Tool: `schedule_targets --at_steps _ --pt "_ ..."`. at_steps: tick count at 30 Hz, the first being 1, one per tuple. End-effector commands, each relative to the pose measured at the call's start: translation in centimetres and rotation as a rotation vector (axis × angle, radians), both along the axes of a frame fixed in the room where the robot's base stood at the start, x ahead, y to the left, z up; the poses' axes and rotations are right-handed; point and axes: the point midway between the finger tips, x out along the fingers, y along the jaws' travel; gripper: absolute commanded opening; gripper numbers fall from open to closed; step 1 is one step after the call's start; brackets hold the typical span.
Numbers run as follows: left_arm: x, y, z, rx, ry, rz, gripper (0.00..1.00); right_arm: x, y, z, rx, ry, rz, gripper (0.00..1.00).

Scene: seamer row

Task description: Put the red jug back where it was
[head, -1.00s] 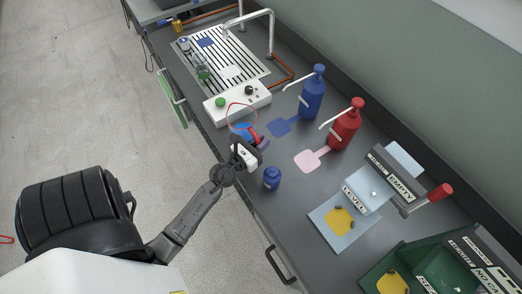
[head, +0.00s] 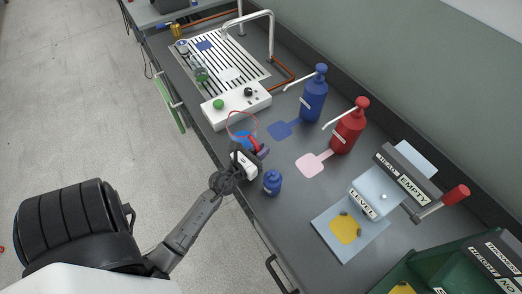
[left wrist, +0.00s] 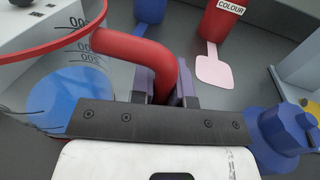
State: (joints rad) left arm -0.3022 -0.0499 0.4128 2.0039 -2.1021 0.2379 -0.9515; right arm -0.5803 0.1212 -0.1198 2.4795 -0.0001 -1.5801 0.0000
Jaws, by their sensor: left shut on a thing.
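The red jug is clear-walled with a red rim (head: 240,115) and a red handle. My left gripper (head: 252,157) is shut on the handle (left wrist: 150,50), which passes between its fingers in the left wrist view. The jug is over the bench beside the white control box; I cannot tell whether its base touches the bench. Blue shows through or under the jug; I cannot tell whether it is contents or a bench mark. My right gripper is not in view.
A small blue jar (head: 272,183) stands close to my left gripper. Blue (head: 314,95) and red (head: 349,128) pump bottles stand behind, with a blue and a pink bench patch (head: 311,165) before them. The white control box (head: 236,106) and slatted drain (head: 222,62) lie farther up.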

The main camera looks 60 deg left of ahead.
Motion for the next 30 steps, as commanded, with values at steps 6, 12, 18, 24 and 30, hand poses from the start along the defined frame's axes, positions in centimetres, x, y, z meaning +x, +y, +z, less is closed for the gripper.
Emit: schedule_targets --at_steps 6,12,18,24,30 --pt "0.0 0.0 -0.3 -0.001 0.0 0.0 0.2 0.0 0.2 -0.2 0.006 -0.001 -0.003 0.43" --pt "0.0 0.0 -0.3 -0.001 0.0 0.0 0.39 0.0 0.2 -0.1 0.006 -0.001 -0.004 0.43" --pt "0.0 0.0 -0.3 -0.001 0.0 0.0 0.41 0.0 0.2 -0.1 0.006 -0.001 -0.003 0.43" --pt "-0.5 -0.1 -0.1 0.001 0.002 0.0 0.41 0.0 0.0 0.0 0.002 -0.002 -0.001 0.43" --pt "-3.7 -0.8 -0.2 0.0 0.004 -0.001 0.41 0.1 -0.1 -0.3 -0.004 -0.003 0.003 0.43"
